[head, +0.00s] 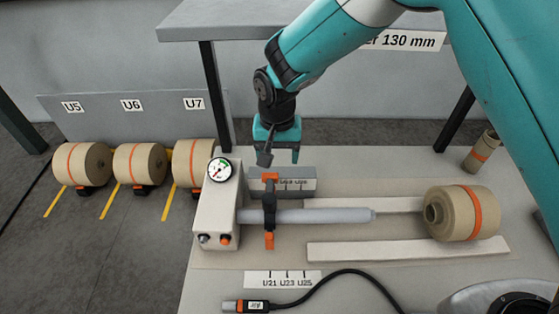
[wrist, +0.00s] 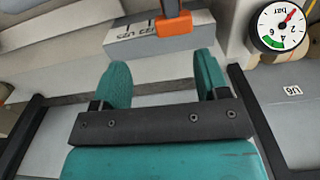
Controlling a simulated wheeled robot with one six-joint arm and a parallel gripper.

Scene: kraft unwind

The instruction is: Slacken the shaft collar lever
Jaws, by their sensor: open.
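The shaft collar (head: 269,207) is a black clamp around the grey shaft (head: 325,216), close to the valve housing. It has an orange piece at its top (head: 270,178) and another hanging below the shaft (head: 269,240); I cannot tell for sure which is the lever. The wrist view shows one orange end (wrist: 174,24) beyond the fingers, beside a grey scale block. My gripper (head: 280,156) is above and behind the collar, pointing down, apart from it. In the wrist view my gripper (wrist: 162,76) has its two teal fingers spread with nothing between them.
The housing (head: 216,218) carries a pressure gauge (head: 220,169), also in the wrist view (wrist: 282,25). A grey scale block (head: 304,184) stands behind the shaft. A kraft roll (head: 477,213) sits at the shaft's right end. An air hose (head: 345,271) lies in front. Several rolls stand left.

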